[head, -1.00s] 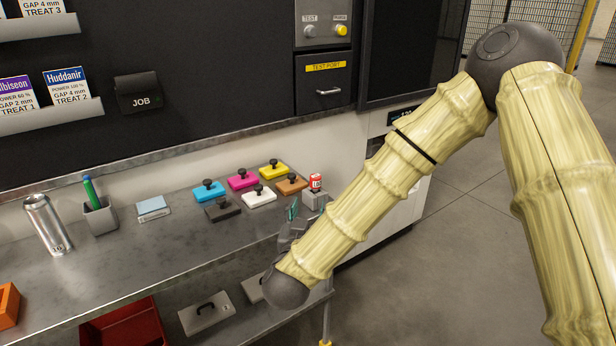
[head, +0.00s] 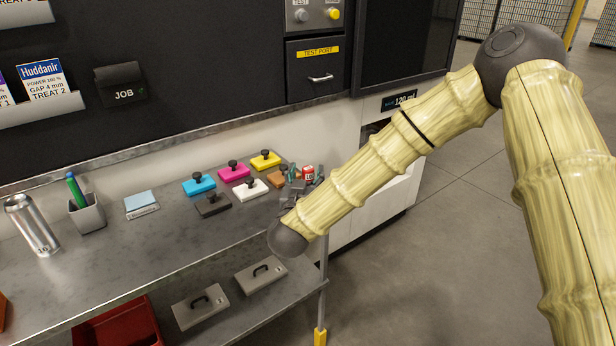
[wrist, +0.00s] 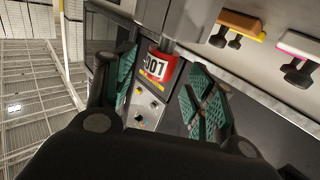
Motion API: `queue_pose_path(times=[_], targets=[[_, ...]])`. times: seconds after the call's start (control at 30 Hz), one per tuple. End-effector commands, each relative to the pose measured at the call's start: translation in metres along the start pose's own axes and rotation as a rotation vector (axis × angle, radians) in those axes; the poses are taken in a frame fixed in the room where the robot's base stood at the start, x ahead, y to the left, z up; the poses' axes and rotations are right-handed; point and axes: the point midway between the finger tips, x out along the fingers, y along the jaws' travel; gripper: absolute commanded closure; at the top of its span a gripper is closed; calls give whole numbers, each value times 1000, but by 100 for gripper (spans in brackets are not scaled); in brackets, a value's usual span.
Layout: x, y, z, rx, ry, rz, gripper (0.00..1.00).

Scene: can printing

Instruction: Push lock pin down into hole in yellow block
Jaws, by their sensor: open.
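My gripper (head: 303,182) is open at the right end of the bench, with its green-padded fingers on either side of a red piece (head: 308,172). The wrist view (wrist: 163,62) shows a gap between each finger and the red piece (wrist: 157,69), which has a white label and sits on a short metal stem by a grey block (wrist: 197,17). I cannot tell whether this is the lock pin. A yellow block (head: 265,161) with a black knob lies flat on the bench behind and left of my gripper. No hole in it shows.
Cyan (head: 199,185), magenta (head: 234,174) and white (head: 251,190) blocks with knobs lie left of my gripper. A silver can (head: 33,226) and a grey pen holder (head: 87,214) stand farther left. The bench's right edge is close. A table leg has a yellow foot (head: 320,337).

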Motion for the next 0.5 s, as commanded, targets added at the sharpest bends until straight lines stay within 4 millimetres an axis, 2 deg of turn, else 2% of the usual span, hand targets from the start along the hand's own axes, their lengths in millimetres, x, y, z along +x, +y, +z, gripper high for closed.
queue_pose_path(times=[0.2,0.5], targets=[[26,2,-2,1,0,3,45],[31,3,-2,0,0,3,45]])
